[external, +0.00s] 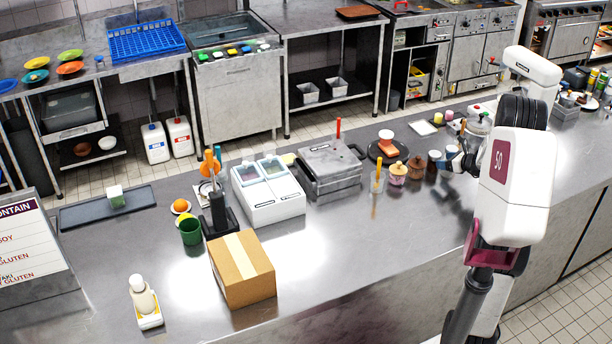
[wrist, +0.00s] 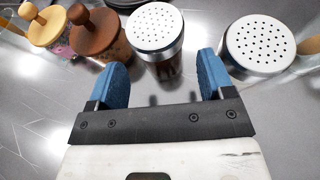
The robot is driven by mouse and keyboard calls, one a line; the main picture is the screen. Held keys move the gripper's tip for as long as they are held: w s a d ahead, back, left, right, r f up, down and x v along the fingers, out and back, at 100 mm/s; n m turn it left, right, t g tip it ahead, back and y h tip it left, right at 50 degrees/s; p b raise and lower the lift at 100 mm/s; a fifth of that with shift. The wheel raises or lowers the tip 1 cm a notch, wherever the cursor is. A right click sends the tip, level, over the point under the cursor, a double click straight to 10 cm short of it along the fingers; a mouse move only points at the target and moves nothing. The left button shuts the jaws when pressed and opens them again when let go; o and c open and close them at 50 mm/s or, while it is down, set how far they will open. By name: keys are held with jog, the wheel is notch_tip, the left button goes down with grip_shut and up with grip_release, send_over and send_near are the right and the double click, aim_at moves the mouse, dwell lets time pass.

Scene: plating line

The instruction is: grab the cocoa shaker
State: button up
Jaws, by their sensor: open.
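The cocoa shaker (wrist: 157,32) has a white perforated top, a metal collar and a clear body with dark brown contents. In the wrist view it stands upright ahead of my gripper (wrist: 163,66), roughly in line with the gap between the blue fingertips. My gripper is open and empty. In the external view a small white-topped shaker (external: 434,156), which seems to be the same one, stands close to my gripper, whose end is small and partly hidden there.
A second, wider perforated-top shaker (wrist: 260,46) stands just right of my right finger. A brown-lidded jar (wrist: 100,36) and a tan-lidded jar (wrist: 46,25) stand to the left. In the external view a dark plate (external: 376,155) lies behind the jars.

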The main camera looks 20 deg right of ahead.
aim_at(434, 159)
jog(key=shift+w+a+f, duration=0.15)
jog(key=shift+w, duration=0.2)
jog(key=shift+w, duration=0.1)
jog(key=shift+x, duration=2.5)
jog(key=shift+a, duration=0.1)
jog(key=c, duration=0.8)
jog(key=shift+o, duration=0.2)
